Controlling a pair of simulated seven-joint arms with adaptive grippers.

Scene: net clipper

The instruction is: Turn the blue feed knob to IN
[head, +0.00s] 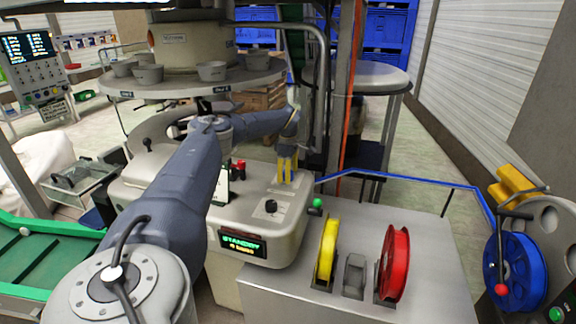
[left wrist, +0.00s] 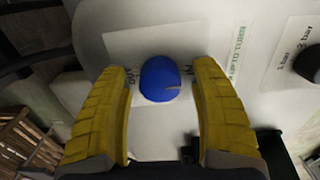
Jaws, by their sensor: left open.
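The blue feed knob (left wrist: 160,80) is in the left wrist view, on a white label plate (left wrist: 150,42) of the machine. A short pale mark shows on its right side. Partly covered lettering stands to its left and right; I can hardly read it. My left gripper (left wrist: 162,105) is open, with one yellow finger on each side of the knob and a gap on both sides. In the head view my left gripper (head: 287,178) points down over the cream machine top (head: 250,185). The knob cannot be made out there.
A black knob (head: 271,206) with a pressure label sits nearer the front; it also shows in the left wrist view (left wrist: 309,63). Yellow (head: 327,250) and red (head: 394,264) spools stand at right.

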